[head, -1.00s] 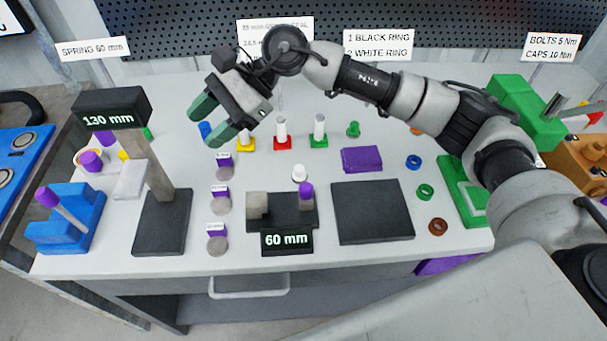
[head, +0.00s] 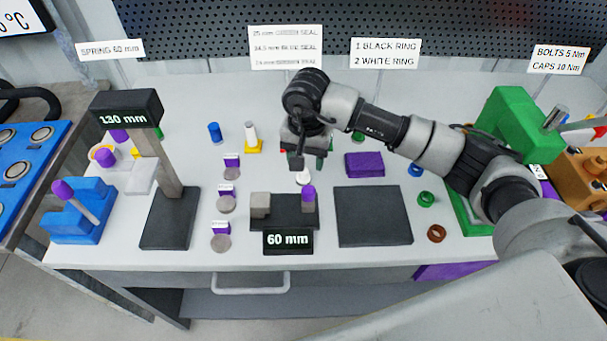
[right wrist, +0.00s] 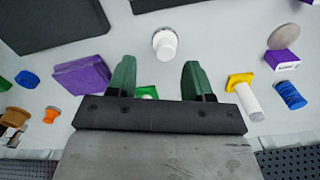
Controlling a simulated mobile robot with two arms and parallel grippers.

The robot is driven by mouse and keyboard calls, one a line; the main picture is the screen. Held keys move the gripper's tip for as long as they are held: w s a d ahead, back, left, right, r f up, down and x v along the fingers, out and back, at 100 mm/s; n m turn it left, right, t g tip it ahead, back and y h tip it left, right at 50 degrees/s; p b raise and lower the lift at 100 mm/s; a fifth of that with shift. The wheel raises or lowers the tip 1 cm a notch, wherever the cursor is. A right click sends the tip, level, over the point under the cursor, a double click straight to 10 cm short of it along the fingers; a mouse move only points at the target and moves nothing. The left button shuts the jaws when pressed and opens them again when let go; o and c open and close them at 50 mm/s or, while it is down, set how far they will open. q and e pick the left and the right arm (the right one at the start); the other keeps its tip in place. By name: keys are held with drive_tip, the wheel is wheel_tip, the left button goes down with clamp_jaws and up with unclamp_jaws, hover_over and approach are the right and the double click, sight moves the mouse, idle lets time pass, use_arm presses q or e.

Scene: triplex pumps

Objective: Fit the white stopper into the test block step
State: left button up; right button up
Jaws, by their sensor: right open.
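The white stopper (head: 303,178) stands on the table just behind the dark 60 mm stand, partly hidden by my right gripper in the head view. In the right wrist view the white stopper (right wrist: 165,44) has a round top and a wider grey base, and it lies just beyond the gap between the fingertips. My right gripper (head: 304,162) points down above it, and its green fingers (right wrist: 160,68) are apart with nothing between them. I cannot tell which object is the test block. My left gripper is not in view.
The 60 mm stand (head: 282,222) carries a grey block (head: 260,203) and a purple-topped post (head: 308,198). A dark plate (head: 372,228) and a purple block (head: 365,164) are at the right. The tall 130 mm stand (head: 170,218) is at the left.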

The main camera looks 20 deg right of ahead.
sight(303, 176)
drive_tip(key=f, duration=0.2)
drive_tip(key=f+p, duration=0.1)
drive_tip(key=shift+w+a+f, duration=0.25)
drive_tip(key=shift+a+f, duration=0.05)
drive_tip(key=shift+f, duration=0.6)
clamp_jaws()
